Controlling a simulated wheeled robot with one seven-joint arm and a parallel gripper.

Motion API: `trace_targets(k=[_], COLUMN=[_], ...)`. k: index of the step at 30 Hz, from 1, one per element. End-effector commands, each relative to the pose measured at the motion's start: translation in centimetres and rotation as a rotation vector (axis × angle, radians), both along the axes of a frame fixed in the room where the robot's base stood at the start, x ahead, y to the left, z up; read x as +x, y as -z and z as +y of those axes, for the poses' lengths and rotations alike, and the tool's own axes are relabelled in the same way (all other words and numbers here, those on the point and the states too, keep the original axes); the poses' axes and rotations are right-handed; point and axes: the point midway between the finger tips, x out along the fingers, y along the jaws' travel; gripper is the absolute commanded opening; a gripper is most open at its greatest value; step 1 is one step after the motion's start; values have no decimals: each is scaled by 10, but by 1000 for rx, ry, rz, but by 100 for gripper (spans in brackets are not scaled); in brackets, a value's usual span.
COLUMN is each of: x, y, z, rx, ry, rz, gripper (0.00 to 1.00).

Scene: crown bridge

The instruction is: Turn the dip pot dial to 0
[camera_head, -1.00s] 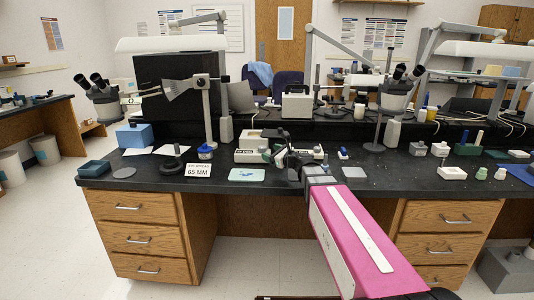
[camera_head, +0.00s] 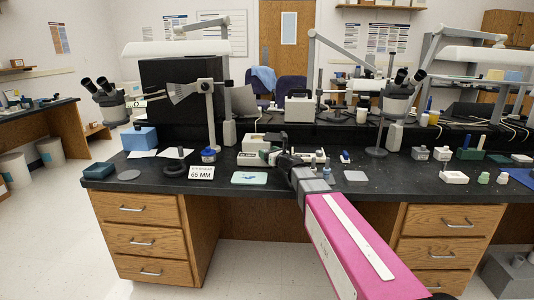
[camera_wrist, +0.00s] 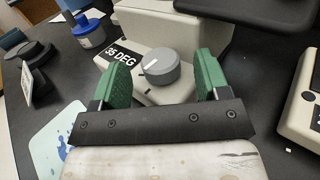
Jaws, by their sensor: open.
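The dip pot (camera_wrist: 178,38) is a cream-white unit on the black bench with a black label reading "35 DEG". In the head view the pot (camera_head: 252,157) stands mid-bench, partly hidden behind my gripper (camera_head: 276,157). The dial numbers cannot be read.
A blue-lidded jar (camera_wrist: 88,32) and a black round stand (camera_wrist: 28,52) are left of the pot. A second cream unit (camera_wrist: 302,105) is close on the right. A pale patterned mat (camera_wrist: 58,132) lies at the left, and a "65 MM" card (camera_head: 201,173) stands near the bench front.

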Motion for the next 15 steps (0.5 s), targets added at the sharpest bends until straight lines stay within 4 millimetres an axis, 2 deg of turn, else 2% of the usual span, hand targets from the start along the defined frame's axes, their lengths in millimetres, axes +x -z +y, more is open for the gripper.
trace_targets(k=[3, 11, 12, 14, 15], x=[9, 10, 10, 10, 10], y=[0, 0, 0, 0, 0], z=[7, 9, 9, 9, 9], rx=[0, -1, -1, -1, -1], ry=[-1, -1, 0, -1, -1], rz=[0, -1, -1, -1, -1], gripper=[69, 69, 65, 46, 33])
